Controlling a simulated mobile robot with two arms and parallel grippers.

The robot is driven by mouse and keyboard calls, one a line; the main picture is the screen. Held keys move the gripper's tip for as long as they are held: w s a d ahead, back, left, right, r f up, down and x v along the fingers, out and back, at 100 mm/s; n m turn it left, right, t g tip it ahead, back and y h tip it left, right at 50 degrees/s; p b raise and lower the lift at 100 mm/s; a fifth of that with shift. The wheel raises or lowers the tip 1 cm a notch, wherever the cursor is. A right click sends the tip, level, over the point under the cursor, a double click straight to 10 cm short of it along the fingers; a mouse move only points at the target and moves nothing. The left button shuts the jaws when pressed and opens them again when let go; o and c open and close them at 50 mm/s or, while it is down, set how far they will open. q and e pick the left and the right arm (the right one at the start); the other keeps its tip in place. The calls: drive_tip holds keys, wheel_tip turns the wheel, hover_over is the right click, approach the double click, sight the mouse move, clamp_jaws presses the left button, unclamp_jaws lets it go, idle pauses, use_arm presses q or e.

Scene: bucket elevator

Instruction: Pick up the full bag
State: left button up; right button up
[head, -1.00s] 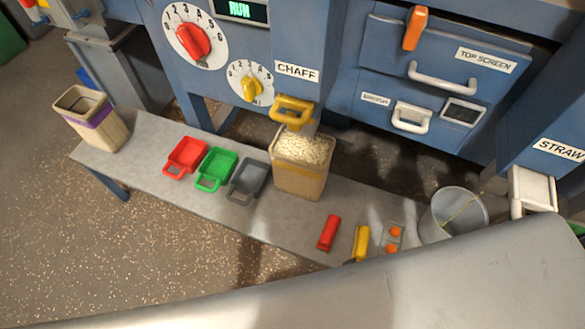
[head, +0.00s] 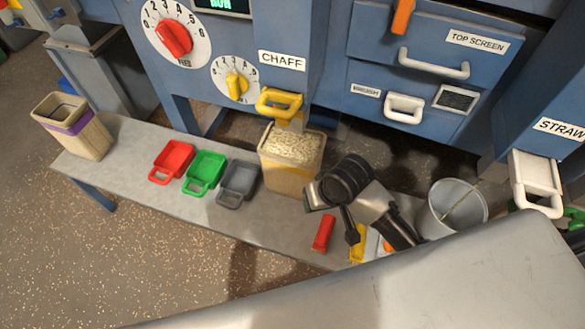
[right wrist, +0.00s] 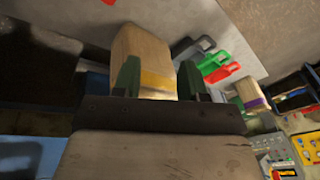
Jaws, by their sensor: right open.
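The full bag (head: 291,176) is a tan, open-topped bag heaped with pale chaff. It stands upright on the bench under the yellow-handled CHAFF spout (head: 280,103). My right gripper (head: 330,217) is open at the bag's lower right side in the head view. In the right wrist view the bag (right wrist: 142,48) shows ahead of the open right gripper (right wrist: 158,78), with a yellow patch visible between the fingers. I cannot tell whether the fingers touch the bag. My left gripper is not in view.
Red (head: 172,161), green (head: 205,172) and grey (head: 238,182) scoops lie left of the bag on the bench (head: 130,150). Another bag with a purple band (head: 88,139) stands at the far left. A red-handled tool (head: 323,233) and a metal bucket (head: 446,219) are to the right.

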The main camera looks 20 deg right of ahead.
drive_tip(key=w+d+r+m, duration=0.2)
drive_tip(key=w+d+m, duration=0.1)
drive_tip(key=w, duration=0.7)
drive_tip(key=m+g+h, duration=0.1)
drive_tip(key=m, duration=0.2)
approach(322, 149)
drive_tip(key=s, duration=0.1)
drive_tip(key=f+b, duration=0.1)
drive_tip(key=f, duration=0.2)
drive_tip(key=w+f, duration=0.1)
drive_tip(key=f, duration=0.2)
drive_tip(key=w+a+f+b, duration=0.1)
drive_tip(key=f, duration=0.2)
drive_tip(key=shift+w+a+f+b, duration=0.1)
drive_tip(key=shift+w+f+b, duration=0.05)
drive_tip(key=shift+f+b, duration=0.15)
drive_tip(key=shift+w+f, duration=0.1)
drive_tip(key=shift+f, duration=0.4)
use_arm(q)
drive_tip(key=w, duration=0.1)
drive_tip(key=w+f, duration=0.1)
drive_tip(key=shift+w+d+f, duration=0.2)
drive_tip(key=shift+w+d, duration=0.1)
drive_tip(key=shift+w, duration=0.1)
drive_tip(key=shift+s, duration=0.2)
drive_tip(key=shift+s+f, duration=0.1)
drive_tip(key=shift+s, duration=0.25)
use_arm(e)
drive_tip(key=shift+f, duration=0.1)
